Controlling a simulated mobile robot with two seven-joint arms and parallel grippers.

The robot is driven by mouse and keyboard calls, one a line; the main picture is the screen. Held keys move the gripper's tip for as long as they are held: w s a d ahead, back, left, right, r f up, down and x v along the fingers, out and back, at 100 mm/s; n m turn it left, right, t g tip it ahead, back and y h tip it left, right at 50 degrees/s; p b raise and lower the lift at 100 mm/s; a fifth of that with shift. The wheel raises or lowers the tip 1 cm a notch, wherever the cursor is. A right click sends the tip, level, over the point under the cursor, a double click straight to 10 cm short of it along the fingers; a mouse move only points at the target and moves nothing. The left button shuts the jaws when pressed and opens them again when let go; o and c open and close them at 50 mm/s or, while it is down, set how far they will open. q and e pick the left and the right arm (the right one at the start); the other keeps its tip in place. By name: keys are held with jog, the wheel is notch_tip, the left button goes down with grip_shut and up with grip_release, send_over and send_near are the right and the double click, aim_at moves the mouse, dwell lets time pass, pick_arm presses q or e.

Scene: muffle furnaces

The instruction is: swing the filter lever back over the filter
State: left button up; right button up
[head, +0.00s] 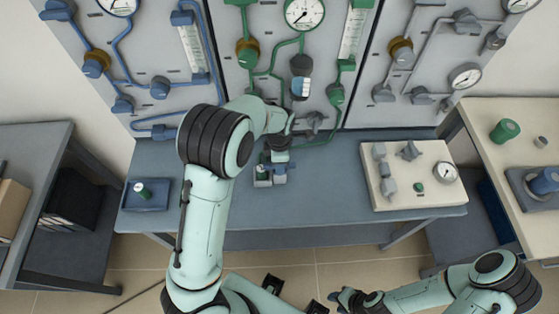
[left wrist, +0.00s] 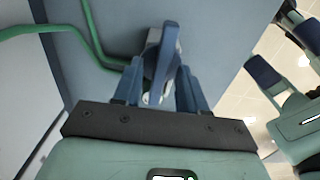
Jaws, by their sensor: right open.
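A blue-grey part with an upright, lever-like piece (left wrist: 162,58) stands between the fingers of my left gripper (left wrist: 160,75) in the left wrist view. I cannot tell whether the fingers touch it. In the head view my left gripper (head: 275,168) points down at the table in front of the green panel, over a small fitting with pale, square parts (head: 263,183). The gripper and wrist hide much of this fitting, so filter and lever cannot be clearly told apart. My right gripper (head: 343,296) is open and apart from the fitting, low in the head view, near the front.
The blue-grey table (head: 320,185) is clear around the fitting. A cream board with valves and a gauge (head: 410,200) lies at its right, a blue tray (head: 160,202) at its left. A green tube (head: 325,138) runs behind. Piped panels stand at the back.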

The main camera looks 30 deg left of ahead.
pick_arm(q)
notch_tip(320, 180, up, 13)
jog(key=p, duration=0.1)
jog(key=shift+r+p, duration=0.2)
jog(key=shift+p, duration=0.2)
pick_arm(e)
jog(key=shift+w+r, duration=0.8)
jog(key=shift+r, duration=0.35)
jog(key=shift+s, duration=0.1)
